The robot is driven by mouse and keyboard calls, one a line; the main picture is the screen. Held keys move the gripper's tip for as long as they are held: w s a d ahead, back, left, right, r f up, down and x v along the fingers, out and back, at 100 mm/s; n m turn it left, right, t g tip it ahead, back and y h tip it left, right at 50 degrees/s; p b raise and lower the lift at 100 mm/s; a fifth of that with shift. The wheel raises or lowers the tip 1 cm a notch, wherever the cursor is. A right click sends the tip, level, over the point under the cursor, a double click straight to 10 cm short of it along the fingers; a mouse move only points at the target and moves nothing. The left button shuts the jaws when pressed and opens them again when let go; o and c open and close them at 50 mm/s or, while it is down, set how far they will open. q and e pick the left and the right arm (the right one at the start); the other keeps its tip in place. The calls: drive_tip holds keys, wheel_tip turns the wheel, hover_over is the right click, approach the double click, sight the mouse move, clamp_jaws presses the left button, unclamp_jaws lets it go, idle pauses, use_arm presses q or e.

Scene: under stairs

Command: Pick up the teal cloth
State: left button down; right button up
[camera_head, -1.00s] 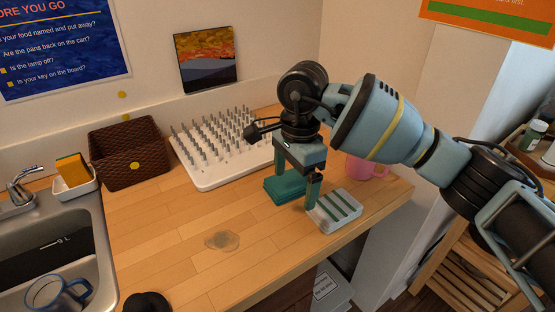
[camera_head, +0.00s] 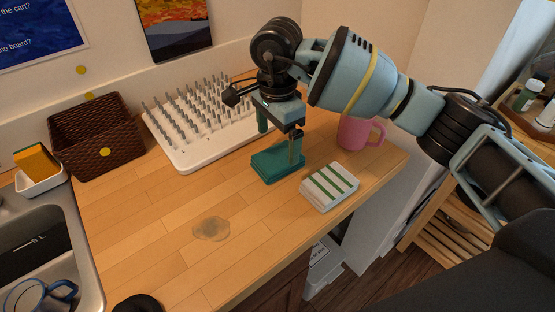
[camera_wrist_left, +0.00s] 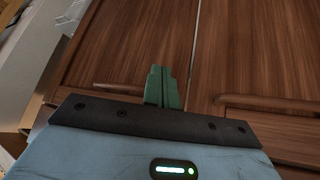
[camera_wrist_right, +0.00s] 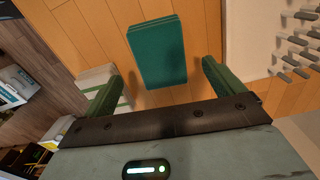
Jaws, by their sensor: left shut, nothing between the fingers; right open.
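The teal cloth (camera_head: 276,163) lies folded on the wooden counter, between the drying rack and the striped cloth. It also shows in the right wrist view (camera_wrist_right: 157,52), between and beyond the fingers. My right gripper (camera_head: 278,140) is open, just above the teal cloth and apart from it as far as I can tell; its fingers also show in the right wrist view (camera_wrist_right: 160,85). My left gripper (camera_wrist_left: 163,85) is shut and empty, in front of brown cabinet doors.
A white folded cloth with green stripes (camera_head: 329,187) lies close beside. A pegged white rack (camera_head: 190,160), a pink mug (camera_head: 355,133) and a brown basket (camera_head: 97,140) stand on the counter. A wet-looking stain (camera_head: 211,228) marks bare wood. The sink (camera_head: 80,250) is at left.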

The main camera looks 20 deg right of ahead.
sight(278, 157)
wheel_tip(278, 157, down, 4)
drive_tip(key=shift+f+p, duration=0.1)
drive_tip(key=shift+p, duration=0.2)
drive_tip(key=shift+f, duration=0.4)
drive_tip(key=c, duration=1.1)
use_arm(q)
drive_tip(key=shift+w+r, duration=0.25)
drive_tip(key=shift+r, duration=0.15)
use_arm(e)
drive_tip(key=shift+o, duration=0.2)
drive_tip(key=shift+r, duration=0.15)
